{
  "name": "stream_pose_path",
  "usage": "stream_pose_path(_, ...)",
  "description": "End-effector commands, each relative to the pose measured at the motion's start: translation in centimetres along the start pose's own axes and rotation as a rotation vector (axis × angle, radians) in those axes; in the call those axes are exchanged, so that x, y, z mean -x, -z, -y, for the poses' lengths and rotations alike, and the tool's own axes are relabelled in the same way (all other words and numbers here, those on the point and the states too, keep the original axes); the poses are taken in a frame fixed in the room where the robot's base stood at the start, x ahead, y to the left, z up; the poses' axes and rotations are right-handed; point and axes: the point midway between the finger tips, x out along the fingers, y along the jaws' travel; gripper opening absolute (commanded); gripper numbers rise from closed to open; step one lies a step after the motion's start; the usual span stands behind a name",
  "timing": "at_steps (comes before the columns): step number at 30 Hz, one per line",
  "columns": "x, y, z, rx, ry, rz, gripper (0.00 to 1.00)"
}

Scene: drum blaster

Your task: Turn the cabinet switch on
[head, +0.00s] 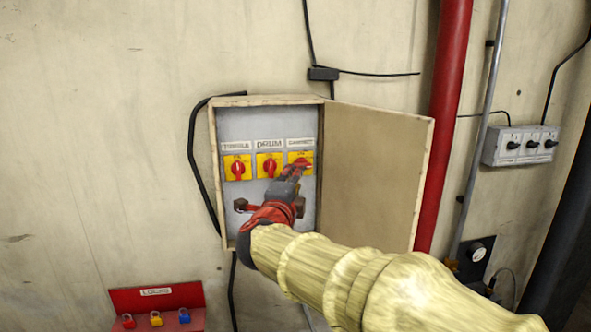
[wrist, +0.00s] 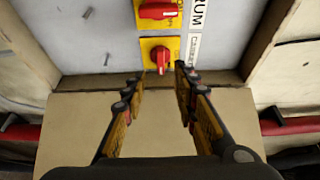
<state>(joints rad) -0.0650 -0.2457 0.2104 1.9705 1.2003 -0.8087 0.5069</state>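The cabinet switch is a red knob on a yellow plate (head: 296,157), the rightmost of three in an open wall box (head: 226,130). In the wrist view its knob (wrist: 162,62) lies crosswise to the neighbouring drum knob (wrist: 158,12). In the head view the drum switch (head: 269,167) and the left switch (head: 238,169) have upright knobs. My gripper (head: 299,170) is at the cabinet switch and partly hides it. In the wrist view my gripper (wrist: 160,73) is open, its fingertips on either side just short of the knob. I cannot tell whether they touch it.
The box door (head: 378,170) stands open to the right, close beside my arm. A red pipe (head: 446,120) runs behind it. A red lock holder (head: 158,303) with several padlocks is at lower left. A grey switch box (head: 520,146) hangs at right.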

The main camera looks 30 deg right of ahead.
Motion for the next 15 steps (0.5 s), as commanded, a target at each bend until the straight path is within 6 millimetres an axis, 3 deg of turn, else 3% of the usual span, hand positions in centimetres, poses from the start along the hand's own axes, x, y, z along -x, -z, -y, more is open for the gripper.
stream_pose_path(15,-6.6,0.0,0.2,-0.007,0.0,0.0,0.29)
